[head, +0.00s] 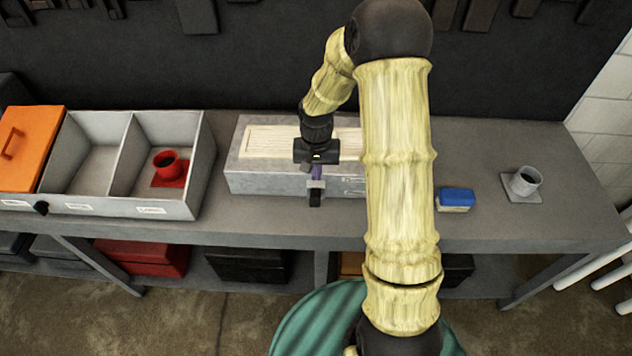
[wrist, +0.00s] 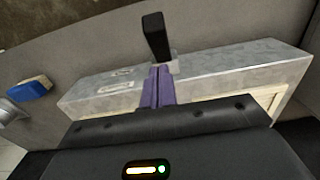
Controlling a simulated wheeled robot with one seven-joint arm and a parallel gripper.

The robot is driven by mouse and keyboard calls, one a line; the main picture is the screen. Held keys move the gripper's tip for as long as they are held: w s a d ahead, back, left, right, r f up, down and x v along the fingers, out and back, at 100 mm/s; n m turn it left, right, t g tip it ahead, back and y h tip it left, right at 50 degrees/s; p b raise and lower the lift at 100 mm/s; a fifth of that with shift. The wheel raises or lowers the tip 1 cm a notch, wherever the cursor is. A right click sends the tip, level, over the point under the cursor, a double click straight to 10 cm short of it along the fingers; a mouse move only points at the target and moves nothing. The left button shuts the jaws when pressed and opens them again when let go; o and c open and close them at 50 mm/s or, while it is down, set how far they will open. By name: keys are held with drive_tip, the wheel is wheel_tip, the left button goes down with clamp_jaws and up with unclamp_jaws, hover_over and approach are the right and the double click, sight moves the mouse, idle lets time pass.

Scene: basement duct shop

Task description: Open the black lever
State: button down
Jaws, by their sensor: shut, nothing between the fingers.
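The black lever (head: 315,197) is on the front face of a grey metal box (head: 262,183) on the bench, below a small light bracket. In the wrist view the lever (wrist: 156,38) stands out from the box edge, just beyond the fingertips. My gripper (head: 317,173) is above the front edge of the box, its purple fingers pointing at the lever's bracket. In the wrist view my gripper (wrist: 158,72) is shut with nothing between the fingers. The fingertips are at or very close to the bracket; I cannot tell whether they touch it.
Left is a grey divided bin (head: 190,205) with an orange lid (head: 28,150) and a red cup-like part (head: 168,166). Right are a blue-and-tan sponge-like block (head: 456,198) and a grey cup-like part (head: 524,181). Bench space in front of the box is clear.

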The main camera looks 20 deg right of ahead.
sight(316, 194)
drive_tip(key=shift+s+a+f+p, duration=0.25)
drive_tip(key=shift+s+f, duration=0.35)
drive_tip(key=shift+f, duration=0.15)
drive_tip(key=shift+s+a+f+p, duration=0.15)
drive_tip(key=shift+s+f+p, duration=0.05)
drive_tip(key=shift+s+f, duration=0.45)
drive_tip(key=shift+w, duration=0.1)
drive_tip(key=shift+w+f, duration=0.15)
drive_tip(key=shift+f, duration=0.05)
drive_tip(key=shift+b, duration=0.35)
